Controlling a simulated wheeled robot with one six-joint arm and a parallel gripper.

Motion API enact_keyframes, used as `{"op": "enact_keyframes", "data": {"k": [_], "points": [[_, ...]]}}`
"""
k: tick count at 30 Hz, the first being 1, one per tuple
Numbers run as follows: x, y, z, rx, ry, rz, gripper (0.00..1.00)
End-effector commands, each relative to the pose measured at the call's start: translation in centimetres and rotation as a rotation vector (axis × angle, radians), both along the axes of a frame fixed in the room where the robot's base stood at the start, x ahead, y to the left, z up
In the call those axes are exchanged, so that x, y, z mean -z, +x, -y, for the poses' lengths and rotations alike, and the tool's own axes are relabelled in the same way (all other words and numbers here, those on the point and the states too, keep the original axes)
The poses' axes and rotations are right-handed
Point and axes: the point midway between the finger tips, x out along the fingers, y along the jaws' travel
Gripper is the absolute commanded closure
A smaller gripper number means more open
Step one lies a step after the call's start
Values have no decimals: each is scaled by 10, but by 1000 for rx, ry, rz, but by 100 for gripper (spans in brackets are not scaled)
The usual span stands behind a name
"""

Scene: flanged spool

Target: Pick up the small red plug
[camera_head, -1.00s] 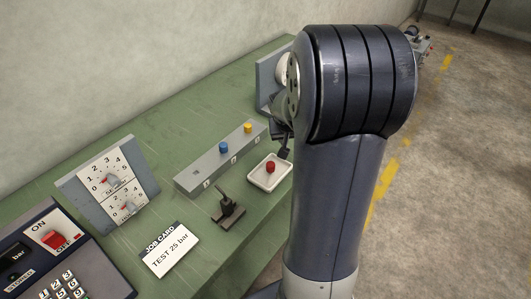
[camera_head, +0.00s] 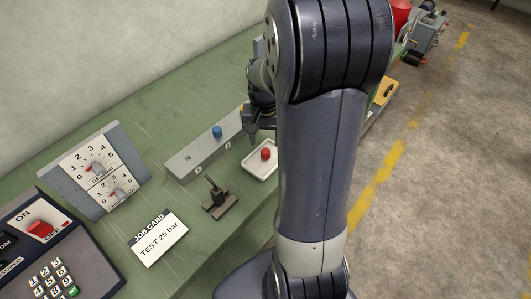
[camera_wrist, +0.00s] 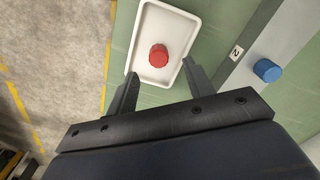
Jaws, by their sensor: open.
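The small red plug (camera_head: 265,154) stands in a white tray (camera_head: 254,170) on the green bench, just left of my arm in the head view. In the wrist view the red plug (camera_wrist: 158,56) sits near the middle of the tray (camera_wrist: 150,15). My gripper (camera_wrist: 158,80) is open and empty, its two fingers spread either side of the tray's near end, with the plug beyond and between the fingertips. In the head view my gripper is partly hidden by my arm.
A grey block holds a blue plug (camera_head: 217,131), which also shows right of my gripper in the wrist view (camera_wrist: 267,70). A black lever (camera_head: 216,196), a job card (camera_head: 158,238) and a dial panel (camera_head: 101,170) stand to the left.

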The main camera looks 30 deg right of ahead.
Motion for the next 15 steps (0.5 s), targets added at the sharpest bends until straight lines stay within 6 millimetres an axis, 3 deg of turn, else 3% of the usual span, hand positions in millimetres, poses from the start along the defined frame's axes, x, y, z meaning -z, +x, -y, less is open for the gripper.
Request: {"op": "enact_keyframes", "data": {"k": [9, 15], "points": [[42, -2, 1, 0, 1, -4, 50], [50, -1, 1, 0, 0, -1, 50]]}}
